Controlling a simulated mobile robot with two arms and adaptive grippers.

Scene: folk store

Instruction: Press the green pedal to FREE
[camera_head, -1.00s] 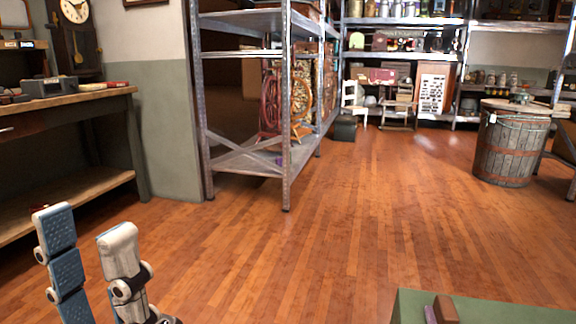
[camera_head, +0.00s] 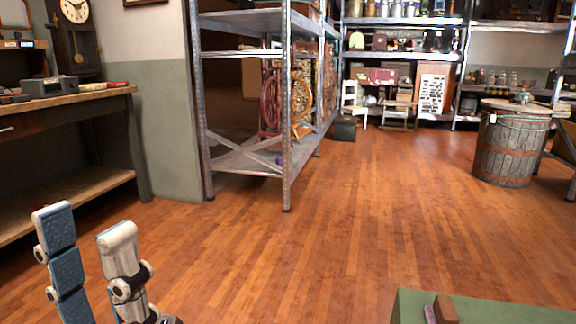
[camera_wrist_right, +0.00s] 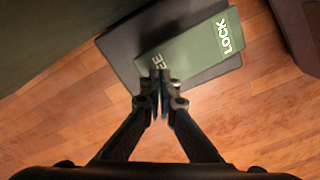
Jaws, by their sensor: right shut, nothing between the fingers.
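In the right wrist view, the green pedal (camera_wrist_right: 194,50) lies over a dark base plate (camera_wrist_right: 115,50) near the wooden floor. White letters LOCK show at its right end. At its left end only part of the word FREE shows, because my fingers cover the rest. My right gripper (camera_wrist_right: 161,72) is shut and empty, its fingertips over the FREE end. I cannot tell whether they touch it. The pedal and right gripper are not seen in the head view. My left gripper (camera_head: 90,235) is open and empty at the lower left of the head view.
A green surface (camera_head: 500,312) with a small brown block on it is at the lower right. A workbench (camera_head: 70,100) stands at left, a metal shelf (camera_head: 285,120) beyond it. A wooden barrel (camera_head: 508,150) stands at right. The middle floor is clear.

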